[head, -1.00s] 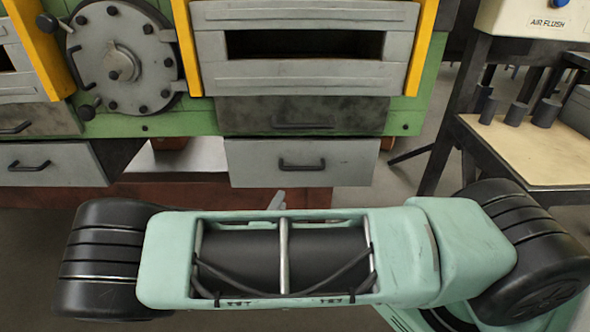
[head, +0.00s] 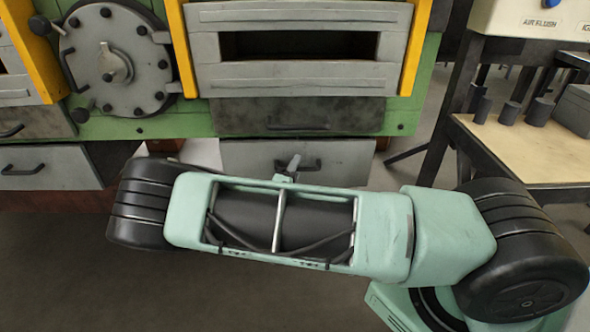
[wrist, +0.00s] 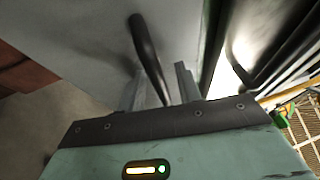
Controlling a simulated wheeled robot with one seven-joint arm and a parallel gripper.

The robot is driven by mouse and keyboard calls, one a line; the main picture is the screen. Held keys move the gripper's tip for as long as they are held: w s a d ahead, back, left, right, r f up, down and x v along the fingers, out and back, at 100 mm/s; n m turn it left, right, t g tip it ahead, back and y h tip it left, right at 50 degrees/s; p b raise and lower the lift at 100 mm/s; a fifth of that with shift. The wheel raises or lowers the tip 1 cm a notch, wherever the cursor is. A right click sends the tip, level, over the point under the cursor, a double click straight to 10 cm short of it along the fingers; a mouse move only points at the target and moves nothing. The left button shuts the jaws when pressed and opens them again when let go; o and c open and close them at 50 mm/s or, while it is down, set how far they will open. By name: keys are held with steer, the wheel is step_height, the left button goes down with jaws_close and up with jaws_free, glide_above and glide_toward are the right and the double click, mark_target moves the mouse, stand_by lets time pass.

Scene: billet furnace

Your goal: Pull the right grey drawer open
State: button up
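The right grey drawer (head: 345,155) is the light grey front below the dark panel under the furnace. In the head view its lower part is hidden behind my arm. Its dark bar handle (head: 312,164) shows partly there, and in the wrist view the handle (wrist: 148,50) rises from between my fingers. My gripper (wrist: 163,82) is at the handle, with one finger on each side of the bar. The fingers stand apart and look open; I cannot tell whether either touches the bar. In the head view only a small grey tip of my gripper (head: 292,165) shows before the drawer.
A dark panel with a handle (head: 300,116) lies just above the right drawer. A table (head: 530,150) with dark cylinders stands at the right. The floor in front of the left drawer is clear.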

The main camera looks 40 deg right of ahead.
jaws_close()
steer(key=shift+s+a, duration=0.1)
steer(key=s+a+p, duration=0.3)
steer(key=s+a, duration=0.6)
steer(key=s, duration=0.5)
steer(key=s+a+p, duration=0.3)
steer(key=s+a, duration=0.7)
steer(key=s, duration=0.4)
steer(key=shift+s, duration=0.1)
jaws_free()
